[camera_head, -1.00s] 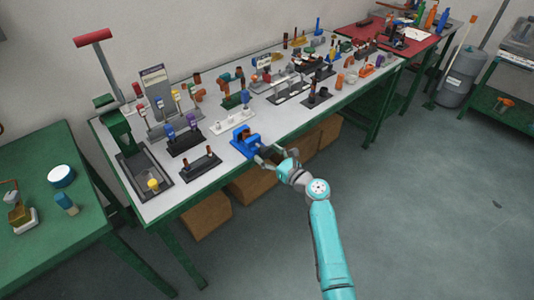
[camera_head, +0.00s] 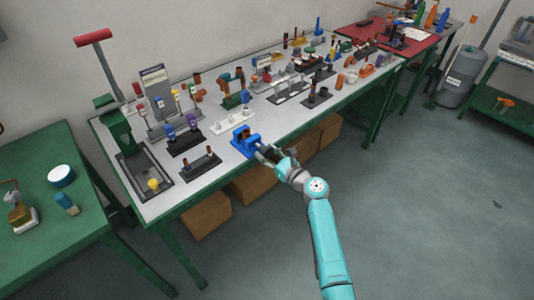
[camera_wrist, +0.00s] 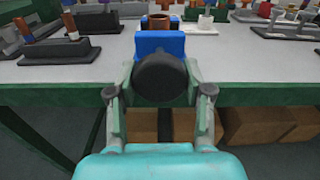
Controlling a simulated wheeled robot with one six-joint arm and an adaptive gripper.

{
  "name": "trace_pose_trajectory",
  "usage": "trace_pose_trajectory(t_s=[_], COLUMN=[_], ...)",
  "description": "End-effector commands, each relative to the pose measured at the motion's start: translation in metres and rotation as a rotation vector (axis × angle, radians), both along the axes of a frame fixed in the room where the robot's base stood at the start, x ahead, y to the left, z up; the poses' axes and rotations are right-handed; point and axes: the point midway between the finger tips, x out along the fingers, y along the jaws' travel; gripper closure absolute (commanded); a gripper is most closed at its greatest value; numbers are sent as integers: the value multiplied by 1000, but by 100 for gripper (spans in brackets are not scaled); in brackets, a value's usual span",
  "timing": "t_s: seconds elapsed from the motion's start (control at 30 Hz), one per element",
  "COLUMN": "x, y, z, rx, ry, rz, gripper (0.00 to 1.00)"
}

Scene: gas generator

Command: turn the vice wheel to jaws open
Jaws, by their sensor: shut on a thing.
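The blue vice (camera_head: 244,139) sits at the front edge of the long white-topped bench, with a brown cylindrical piece (camera_wrist: 159,22) at its jaws. In the wrist view its blue body (camera_wrist: 160,44) shows behind the round black wheel (camera_wrist: 160,79), which faces me. My gripper (camera_head: 264,153) is at the wheel in front of the bench edge. In the wrist view my gripper (camera_wrist: 160,92) has one finger on each side of the wheel, shut on its rim. The wheel hides the screw and much of the vice's lower front.
The white bench top (camera_head: 190,190) carries several small fixtures and stands around the vice. A dark stand with pegs (camera_wrist: 70,50) is left of the vice. Cardboard boxes (camera_head: 252,186) sit under the bench.

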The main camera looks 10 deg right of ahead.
Motion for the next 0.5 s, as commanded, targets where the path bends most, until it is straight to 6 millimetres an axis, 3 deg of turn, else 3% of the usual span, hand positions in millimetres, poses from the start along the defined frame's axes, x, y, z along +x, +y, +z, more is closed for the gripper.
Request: trace_pose_trajectory(t_s=[0.5], x=[1], y=[-1], z=[0], rx=[-312], ry=[-227], rz=[1], gripper=[84])
